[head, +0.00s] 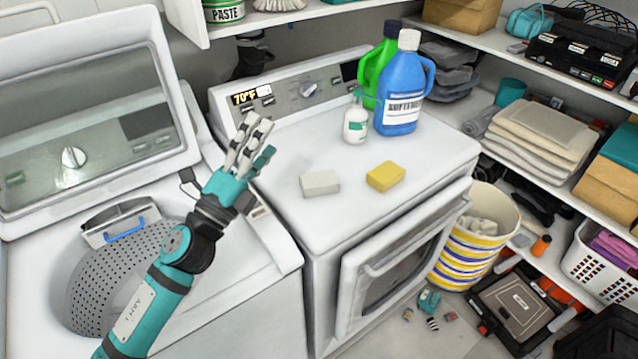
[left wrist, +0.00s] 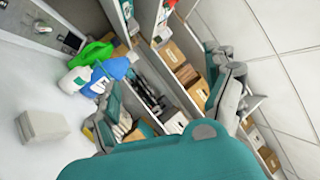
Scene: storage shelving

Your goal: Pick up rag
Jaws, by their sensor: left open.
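A pale grey-white block-like piece (head: 320,183), perhaps the folded rag, lies flat on top of the white dryer (head: 285,200). It also shows at the left of the left wrist view (left wrist: 42,127). A yellow sponge (head: 386,176) lies to its right in the head view. My left gripper (head: 250,143) is open and empty, raised near the dryer's left edge. It is left of the pale piece and apart from it. In the left wrist view the teal gripper parts (left wrist: 228,85) point away from the pale piece. My right gripper is not in view.
A white pump bottle (head: 356,120), blue softener bottle (head: 398,95) and green bottle (head: 375,65) stand at the dryer's back. The washer's open lid (head: 155,30) rises at left. Shelves with folded towels (head: 545,135) run along the right. The dryer's front top is clear.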

